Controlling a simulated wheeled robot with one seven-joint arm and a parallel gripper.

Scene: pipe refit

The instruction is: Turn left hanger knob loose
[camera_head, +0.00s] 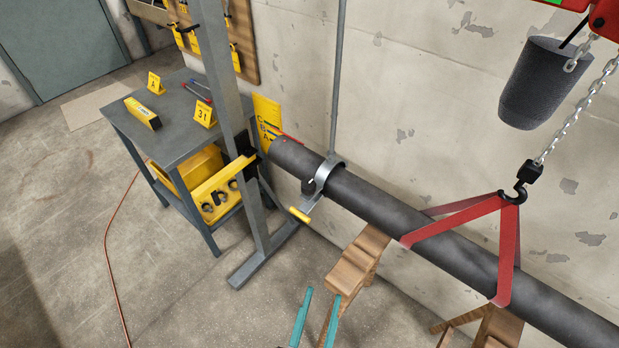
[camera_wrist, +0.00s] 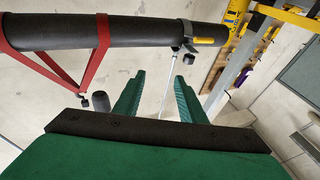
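The grey hanger clamp (camera_head: 325,173) sits around the dark pipe (camera_head: 376,203) and hangs from a thin vertical rod (camera_head: 338,80). A yellow knob (camera_head: 299,215) sticks out at the clamp's lower front. In the wrist view the yellow knob (camera_wrist: 205,41) shows beside the clamp (camera_wrist: 187,42), against the pipe (camera_wrist: 130,32). My gripper (camera_head: 323,293) is below the knob in the head view, apart from it. In the wrist view my gripper (camera_wrist: 160,76) has its two green fingers spread with nothing between them.
A red sling (camera_head: 509,245) holds the pipe from a chain hook (camera_head: 515,193). A wooden stand (camera_head: 359,259) is under the pipe. A grey steel post (camera_head: 235,130) and a workbench (camera_head: 172,128) stand left of the clamp. A dark cylinder (camera_head: 537,82) hangs upper right.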

